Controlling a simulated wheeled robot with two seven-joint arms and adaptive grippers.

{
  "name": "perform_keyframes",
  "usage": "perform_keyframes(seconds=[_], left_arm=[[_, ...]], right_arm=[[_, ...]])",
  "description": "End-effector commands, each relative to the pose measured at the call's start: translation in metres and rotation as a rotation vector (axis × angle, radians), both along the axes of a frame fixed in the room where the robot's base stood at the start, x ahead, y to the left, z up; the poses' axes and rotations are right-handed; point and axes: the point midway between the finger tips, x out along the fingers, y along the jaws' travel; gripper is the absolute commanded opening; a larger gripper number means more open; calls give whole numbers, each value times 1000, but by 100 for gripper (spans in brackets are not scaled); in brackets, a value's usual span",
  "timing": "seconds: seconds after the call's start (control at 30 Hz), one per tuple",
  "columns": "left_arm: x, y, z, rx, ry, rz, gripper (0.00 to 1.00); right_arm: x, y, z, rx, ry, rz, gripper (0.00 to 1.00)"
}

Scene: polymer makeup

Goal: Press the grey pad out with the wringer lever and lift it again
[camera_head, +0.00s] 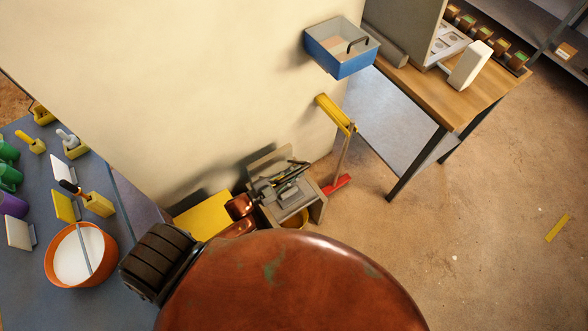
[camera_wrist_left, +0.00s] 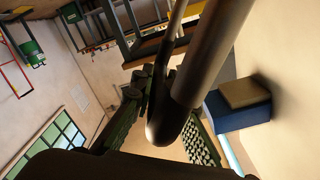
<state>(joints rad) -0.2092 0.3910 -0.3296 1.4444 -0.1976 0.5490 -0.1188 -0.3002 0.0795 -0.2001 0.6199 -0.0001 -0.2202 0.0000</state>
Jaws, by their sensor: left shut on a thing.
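The grey wringer (camera_head: 312,206) stands low by the wall, beside a yellow box-like part (camera_head: 203,212). My left gripper (camera_head: 283,182) is over the wringer, at the end of my reddish-brown arm. In the left wrist view, my gripper (camera_wrist_left: 165,118) is shut on the lever, a thick dark rod (camera_wrist_left: 212,50) with a rounded end between the fingers. A thinner rod runs beside it. In the head view my arm and gripper cover much of the wringer and lever. I cannot make out the grey pad or how far it is pressed. My right gripper is not in view.
A blue bin (camera_head: 340,62) is on the wall above. A yellow bar (camera_head: 336,114) and a stick with a red foot (camera_head: 338,184) are right of the wringer. A wooden table (camera_head: 440,95) stands at the right. An orange bucket (camera_head: 52,267) is at the left. The right floor is mostly clear.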

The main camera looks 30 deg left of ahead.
Motion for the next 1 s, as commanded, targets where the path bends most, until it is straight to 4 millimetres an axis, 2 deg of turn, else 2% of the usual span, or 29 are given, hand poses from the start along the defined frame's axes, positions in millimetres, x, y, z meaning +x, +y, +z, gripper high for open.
perform_keyframes(seconds=[0.23, 0.27, 0.5, 1.0], left_arm=[[-1, 0, -1, -1, 2, 0, 0], [-1, 0, -1, -1, 2, 0, 14], [0, 0, 0, -1, 1, -1, 31], [0, 1, 1, 0, 0, 0, 32]], right_arm=[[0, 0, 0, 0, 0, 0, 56], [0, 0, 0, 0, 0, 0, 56], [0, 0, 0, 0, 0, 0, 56], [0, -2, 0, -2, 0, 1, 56]])
